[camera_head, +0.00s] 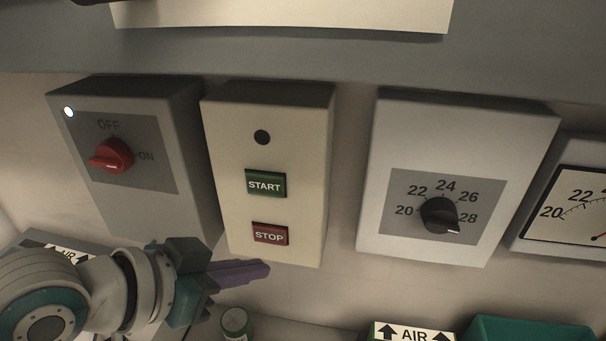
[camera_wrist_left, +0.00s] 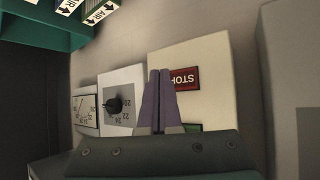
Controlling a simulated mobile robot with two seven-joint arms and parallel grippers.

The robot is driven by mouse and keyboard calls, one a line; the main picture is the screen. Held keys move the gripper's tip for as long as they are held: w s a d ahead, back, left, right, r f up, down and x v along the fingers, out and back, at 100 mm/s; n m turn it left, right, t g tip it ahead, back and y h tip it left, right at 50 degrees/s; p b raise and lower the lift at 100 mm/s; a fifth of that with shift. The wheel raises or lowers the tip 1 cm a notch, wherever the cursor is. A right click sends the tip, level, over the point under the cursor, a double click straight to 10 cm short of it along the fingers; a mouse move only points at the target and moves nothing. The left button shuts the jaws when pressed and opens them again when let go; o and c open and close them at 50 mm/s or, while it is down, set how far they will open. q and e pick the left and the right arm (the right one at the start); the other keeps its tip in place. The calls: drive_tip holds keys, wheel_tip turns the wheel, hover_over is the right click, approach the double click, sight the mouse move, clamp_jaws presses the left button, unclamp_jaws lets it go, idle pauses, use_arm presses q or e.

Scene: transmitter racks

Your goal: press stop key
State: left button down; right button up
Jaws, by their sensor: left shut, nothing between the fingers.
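The red STOP key (camera_head: 270,234) is on the lower part of a cream box (camera_head: 300,150), below the green START key (camera_head: 265,184). In the left wrist view the STOP key (camera_wrist_left: 185,78) shows just right of my finger tips, partly covered by them, with the green START key (camera_wrist_left: 193,127) mostly hidden behind my gripper. My left gripper (camera_head: 262,268) is shut and empty, its purple fingers pointing right, just below the STOP key in the head view. I cannot tell whether the fingers touch the box. My right gripper is not in view.
A grey box with a red OFF/ON knob (camera_head: 111,156) is left of the cream box. A box with a black dial (camera_head: 440,215) and a gauge (camera_head: 575,205) are to the right. An AIR label (camera_head: 413,333) and a teal bin (camera_head: 530,329) sit low right.

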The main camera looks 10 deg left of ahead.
use_arm(q)
drive_tip(key=shift+s+p, duration=0.45)
drive_tip(key=shift+s, duration=0.55)
drive_tip(key=s+d+r+g, duration=0.2)
drive_tip(key=s+d, duration=0.1)
drive_tip(key=s, duration=0.3)
drive_tip(key=s+a+r+n+g+y+p, duration=0.1)
drive_tip(key=s+a+r+n+g+y, duration=0.15)
drive_tip(key=s+a, duration=0.3)
drive_tip(key=s+a+r+n+g+y, duration=0.1)
drive_tip(key=s+a+r+n+y, duration=0.2)
drive_tip(key=s, duration=0.4)
wheel_tip(320, 180, up, 13)
drive_tip(key=a+m+p, duration=0.1)
drive_tip(key=p, duration=1.3)
